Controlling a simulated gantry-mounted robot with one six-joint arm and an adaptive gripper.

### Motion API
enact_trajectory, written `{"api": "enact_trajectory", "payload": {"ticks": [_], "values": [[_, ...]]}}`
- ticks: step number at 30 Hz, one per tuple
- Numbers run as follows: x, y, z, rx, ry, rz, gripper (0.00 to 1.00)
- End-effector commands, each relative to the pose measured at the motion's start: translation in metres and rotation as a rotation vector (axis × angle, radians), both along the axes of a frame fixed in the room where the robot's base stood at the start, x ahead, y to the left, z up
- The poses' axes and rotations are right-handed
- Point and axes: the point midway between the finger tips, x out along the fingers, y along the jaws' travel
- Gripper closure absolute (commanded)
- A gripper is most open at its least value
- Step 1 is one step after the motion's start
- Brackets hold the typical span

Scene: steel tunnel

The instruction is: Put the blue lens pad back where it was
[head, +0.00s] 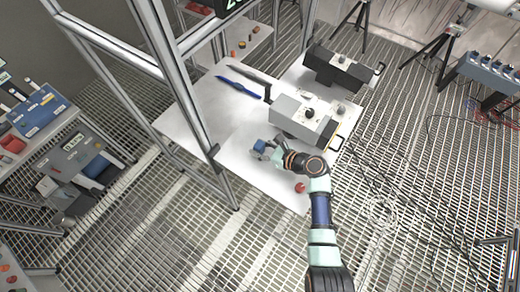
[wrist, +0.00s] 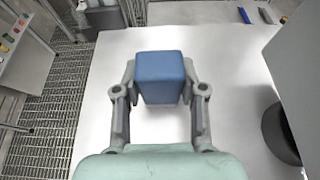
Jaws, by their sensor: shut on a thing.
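The blue lens pad (wrist: 160,78) is a small blue block with rounded edges. In the wrist view it sits between the two fingers of my gripper (wrist: 160,88), which is shut on it from left and right. In the head view the pad (head: 259,146) is small, at the tip of my gripper (head: 262,149), over the front part of the white table (head: 200,112). I cannot tell whether the pad touches the table or is held above it.
A grey box with a knob (head: 300,116) stands on the table just behind my gripper. A black box (head: 338,70) stands further back. A blue tool (head: 236,86) lies at the back left. A red round thing (head: 300,187) lies near the front edge. The table's left part is clear.

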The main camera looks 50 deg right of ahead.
Motion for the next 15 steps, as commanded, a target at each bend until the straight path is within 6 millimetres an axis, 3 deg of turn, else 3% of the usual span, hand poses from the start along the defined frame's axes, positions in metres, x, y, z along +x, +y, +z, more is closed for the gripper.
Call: {"api": "enact_trajectory", "payload": {"ticks": [12, 13, 15], "values": [[0.0002, -0.0002, -0.0113, -0.001, -0.001, -0.001, 0.94], [0.0001, -0.0003, -0.0107, -0.002, -0.001, 0.000, 0.56], [0.0002, -0.0002, -0.0103, -0.002, -0.001, 0.000, 0.44]]}}
